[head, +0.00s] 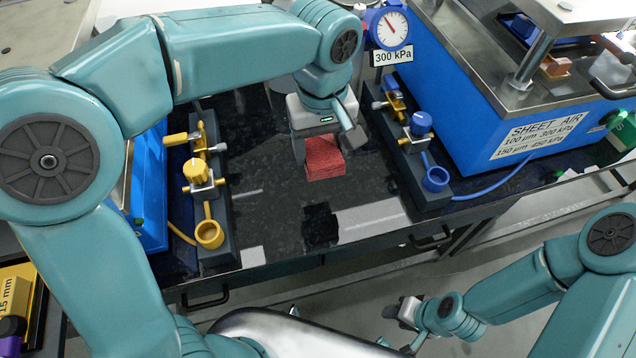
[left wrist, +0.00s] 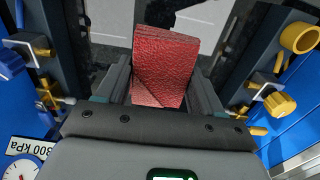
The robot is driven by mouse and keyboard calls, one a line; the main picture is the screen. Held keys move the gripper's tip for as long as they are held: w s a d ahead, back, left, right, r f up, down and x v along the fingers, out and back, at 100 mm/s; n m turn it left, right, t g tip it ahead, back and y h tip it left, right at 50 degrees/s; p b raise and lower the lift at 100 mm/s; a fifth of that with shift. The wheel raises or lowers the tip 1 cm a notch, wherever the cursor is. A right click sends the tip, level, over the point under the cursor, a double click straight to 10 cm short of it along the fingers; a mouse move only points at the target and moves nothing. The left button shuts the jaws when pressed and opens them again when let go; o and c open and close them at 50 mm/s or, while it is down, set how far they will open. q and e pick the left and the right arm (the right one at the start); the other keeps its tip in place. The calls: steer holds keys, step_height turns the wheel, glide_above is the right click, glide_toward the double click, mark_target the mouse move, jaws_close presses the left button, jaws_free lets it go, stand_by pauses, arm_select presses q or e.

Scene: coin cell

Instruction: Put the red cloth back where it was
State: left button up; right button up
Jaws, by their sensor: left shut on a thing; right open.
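The red cloth (head: 323,158) is a folded, textured block in the head view. My left gripper (head: 322,150) is shut on it and holds it above the dark glossy bench top (head: 270,215). A dark patch, perhaps its shadow or reflection, shows on the bench below. In the left wrist view the cloth (left wrist: 165,68) sits between the two fingers of my left gripper (left wrist: 165,85) and sticks out beyond them. My right gripper (head: 408,318) is at the lower right of the head view, open and empty, away from the bench.
A yellow-valved block (head: 203,190) stands left of the cloth and a blue-valved block (head: 415,150) right of it. A blue press (head: 480,95) with a "SHEET AIR" label and a gauge (head: 391,29) reading near "300 kPa" stand at the right. The bench between the valve blocks is clear.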

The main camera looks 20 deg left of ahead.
arm_select(q)
glide_above(321, 195)
step_height(321, 195, down, 8)
steer(key=shift+d+r, duration=0.15)
steer(key=shift+r, duration=0.05)
steer(key=shift+f, duration=0.3)
steer(key=shift+a+f, duration=0.2)
steer(key=shift+f, duration=1.9)
steer(key=shift+f+b, duration=0.2)
steer(key=shift+b, duration=0.15)
steer(key=o, duration=0.9)
steer(key=shift+o, duration=0.2)
step_height(321, 195, up, 13)
steer(key=shift+f+p, duration=0.2)
steer(key=shift+p, duration=0.25)
steer(key=shift+w, duration=0.1)
steer(key=shift+d, duration=0.1)
